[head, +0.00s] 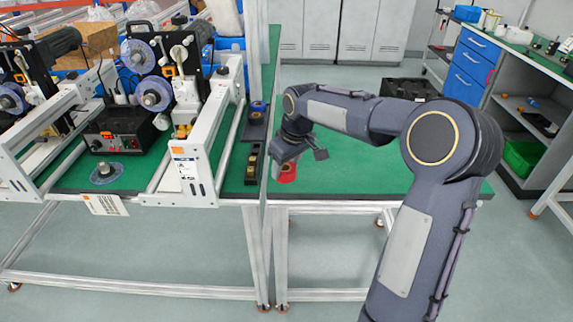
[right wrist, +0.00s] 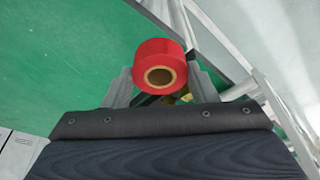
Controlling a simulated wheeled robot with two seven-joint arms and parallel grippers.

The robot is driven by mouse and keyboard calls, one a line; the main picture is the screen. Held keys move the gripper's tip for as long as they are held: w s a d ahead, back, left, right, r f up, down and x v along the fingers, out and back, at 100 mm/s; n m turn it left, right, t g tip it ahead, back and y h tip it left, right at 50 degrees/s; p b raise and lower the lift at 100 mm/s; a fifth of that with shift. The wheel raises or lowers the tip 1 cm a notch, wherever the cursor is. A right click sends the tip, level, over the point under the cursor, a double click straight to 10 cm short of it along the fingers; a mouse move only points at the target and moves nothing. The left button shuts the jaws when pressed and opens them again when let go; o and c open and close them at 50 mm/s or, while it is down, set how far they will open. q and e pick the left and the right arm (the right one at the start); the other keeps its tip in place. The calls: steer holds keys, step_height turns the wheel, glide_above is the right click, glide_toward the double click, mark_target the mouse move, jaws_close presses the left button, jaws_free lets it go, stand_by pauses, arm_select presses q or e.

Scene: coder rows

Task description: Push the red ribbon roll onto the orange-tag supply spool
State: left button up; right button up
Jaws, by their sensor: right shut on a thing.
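The red ribbon roll (head: 287,174) is at the left end of the right-hand green table, under my right gripper (head: 287,163). In the right wrist view the red roll (right wrist: 160,66), with a tan cardboard core, sits between the two grey fingers of my right gripper (right wrist: 160,86), which is shut on it. Whether the roll touches the table is unclear. The machine at left carries an upper spool (head: 138,56) and a lower spool (head: 154,93). An orange tag (head: 178,150) shows on the machine's white front frame; which spool it belongs to cannot be told. My left gripper is out of view.
A black control box (head: 124,132) and a flat disc (head: 105,172) lie on the left table. A narrow black holder with small rolls (head: 253,165) stands near the table gap, left of my gripper. The right table's green top (head: 360,170) is mostly clear.

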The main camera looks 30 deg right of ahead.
steer(key=shift+s+a+f, duration=0.3)
steer(key=shift+s+a, duration=0.5)
steer(key=shift+s, duration=0.1)
steer(key=s+a+f+m, duration=0.2)
steer(key=s+a+f, duration=0.2)
steer(key=a+f, duration=0.4)
steer(key=a, duration=0.2)
steer(key=shift+a+f+m+h, duration=0.15)
steer(key=shift+a+m+h, duration=0.15)
steer(key=shift+m, duration=0.1)
